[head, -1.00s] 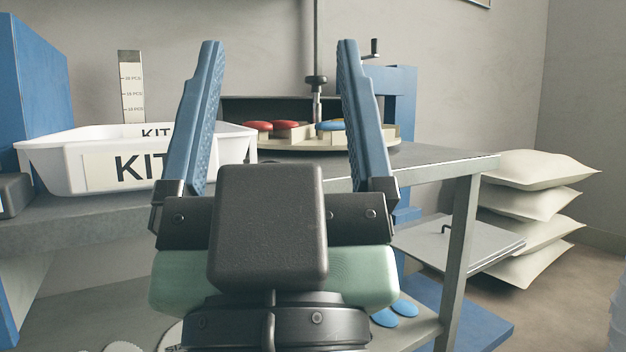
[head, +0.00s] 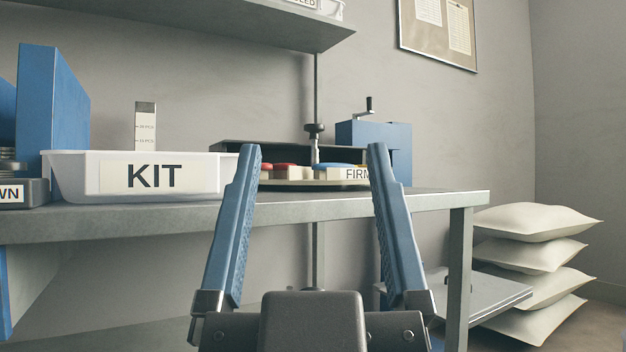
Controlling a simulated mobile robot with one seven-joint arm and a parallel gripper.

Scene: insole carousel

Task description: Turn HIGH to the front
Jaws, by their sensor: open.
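The carousel (head: 315,185) is a low round turntable on the workbench, seen almost edge-on. Red insoles (head: 283,167) sit on its left part and blue insoles (head: 338,166) nearer its right. A label whose visible letters read FIRM (head: 356,174) faces me at its right, partly covered by my finger. I cannot see a HIGH label. A dark knob on a post (head: 315,130) stands above the carousel's middle. My gripper (head: 313,150) is open and empty, its two blue fingers pointing up in front of the bench, with the carousel showing between them.
A white KIT bin (head: 80,180) stands on the bench (head: 150,222) to the left. A blue cranked box (head: 378,140) stands behind the carousel at right. A shelf (head: 190,20) hangs above left. Pale sacks (head: 530,255) are stacked right of the bench.

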